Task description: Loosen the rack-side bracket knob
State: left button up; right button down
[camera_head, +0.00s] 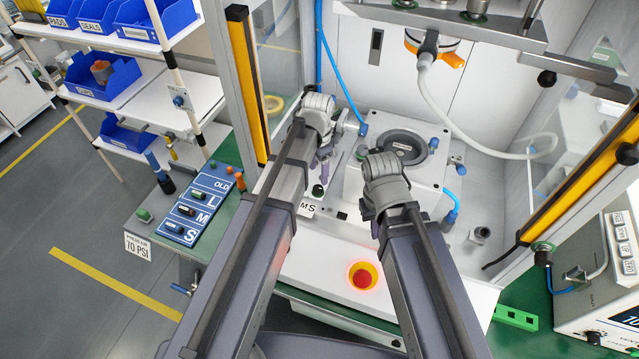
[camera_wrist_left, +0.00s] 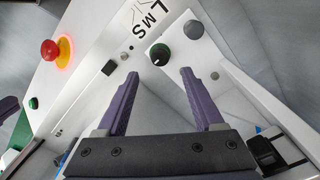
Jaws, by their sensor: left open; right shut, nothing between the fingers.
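A black knob with a green ring (camera_wrist_left: 160,54) is on the white press bed beside the LMS label (camera_wrist_left: 136,27) in the left wrist view. I take it for the rack-side bracket knob; it also shows in the head view (camera_head: 318,190). My left gripper (camera_wrist_left: 159,76) is open, its purple fingers apart. In that view the knob lies just beyond the fingertips, roughly midway between them, and nothing is held. In the head view the left gripper (camera_head: 323,168) points down above the knob. My right gripper (camera_head: 366,154) is shut and empty by the round fixture, mostly hidden by its wrist.
A round dark fixture (camera_head: 401,146) sits on a white block at the right. A red button with a yellow ring (camera_head: 362,278) glows on the front panel. Yellow-faced posts (camera_head: 247,85) flank the opening. A blue size board (camera_head: 196,204) and a bin rack stand at left.

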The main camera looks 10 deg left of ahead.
aim_at(319, 188)
pick_arm(q)
notch_tip(319, 188, down, 8)
jog(key=b, duration=0.7)
jog(key=shift+r, duration=0.2)
jog(key=shift+r, duration=0.1)
grip_shut()
